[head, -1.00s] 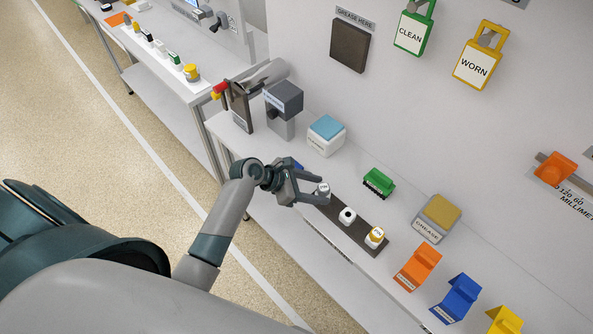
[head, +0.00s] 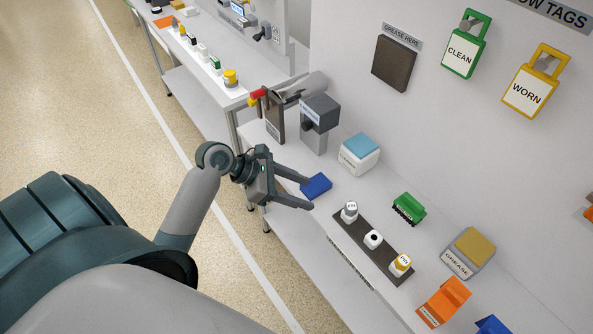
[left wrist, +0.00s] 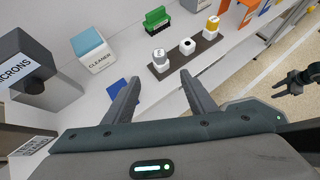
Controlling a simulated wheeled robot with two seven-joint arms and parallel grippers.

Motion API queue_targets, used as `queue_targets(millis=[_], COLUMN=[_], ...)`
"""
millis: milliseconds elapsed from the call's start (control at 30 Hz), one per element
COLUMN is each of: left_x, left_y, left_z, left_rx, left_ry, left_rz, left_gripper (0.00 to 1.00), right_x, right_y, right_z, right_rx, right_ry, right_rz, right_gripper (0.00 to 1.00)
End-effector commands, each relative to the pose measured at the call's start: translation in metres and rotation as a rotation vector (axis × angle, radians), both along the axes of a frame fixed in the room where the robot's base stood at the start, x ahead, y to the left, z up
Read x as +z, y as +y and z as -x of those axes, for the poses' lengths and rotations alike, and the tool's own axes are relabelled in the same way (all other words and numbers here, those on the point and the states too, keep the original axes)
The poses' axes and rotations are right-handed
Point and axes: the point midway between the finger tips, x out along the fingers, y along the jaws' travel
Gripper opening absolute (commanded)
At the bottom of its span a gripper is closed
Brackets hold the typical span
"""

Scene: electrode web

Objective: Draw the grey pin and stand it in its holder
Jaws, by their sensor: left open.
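The grey-topped pin (head: 349,211) stands upright at the left end of a dark strip (head: 361,243). In the left wrist view the pin (left wrist: 160,60) is beyond my finger tips. A white piece with a black hole (head: 373,239) stands in the strip's middle, and a yellow-topped one (head: 400,264) at its right end. My left gripper (head: 308,193) is open and empty, left of the strip and apart from the pin. My right gripper (left wrist: 287,87) shows small at the right of the left wrist view; its fingers look apart.
A blue flat block (head: 316,186) lies beside my left fingers. A cleaner box (head: 359,154), a grey gauge (head: 319,122), a green block (head: 409,208) and a grease box (head: 467,253) stand behind the strip. An orange holder (head: 443,302) is at the right.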

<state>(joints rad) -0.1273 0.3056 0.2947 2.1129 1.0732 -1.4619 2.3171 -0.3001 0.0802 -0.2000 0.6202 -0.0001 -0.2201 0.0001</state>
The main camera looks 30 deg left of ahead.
Motion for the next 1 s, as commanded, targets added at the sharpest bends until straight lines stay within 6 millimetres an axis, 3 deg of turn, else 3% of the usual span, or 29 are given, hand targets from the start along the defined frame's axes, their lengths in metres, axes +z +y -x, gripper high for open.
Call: queue_targets(millis=[233, 1000], left_x=[0.0080, 0.0083], left_y=[0.0076, 0.0075], left_z=[0.0070, 0.0067], left_rx=[-0.001, -0.001], left_ry=[0.001, 0.000], left_rz=[0.000, 0.000], left_gripper=[0.51, 0.51], right_x=[-0.0027, -0.0025], right_y=[-0.0001, 0.0000], right_z=[0.0000, 0.0001], right_rx=[0.000, 0.000], right_ry=[0.000, 0.000], right_rz=[0.000, 0.000], right_gripper=[0.44, 0.44])
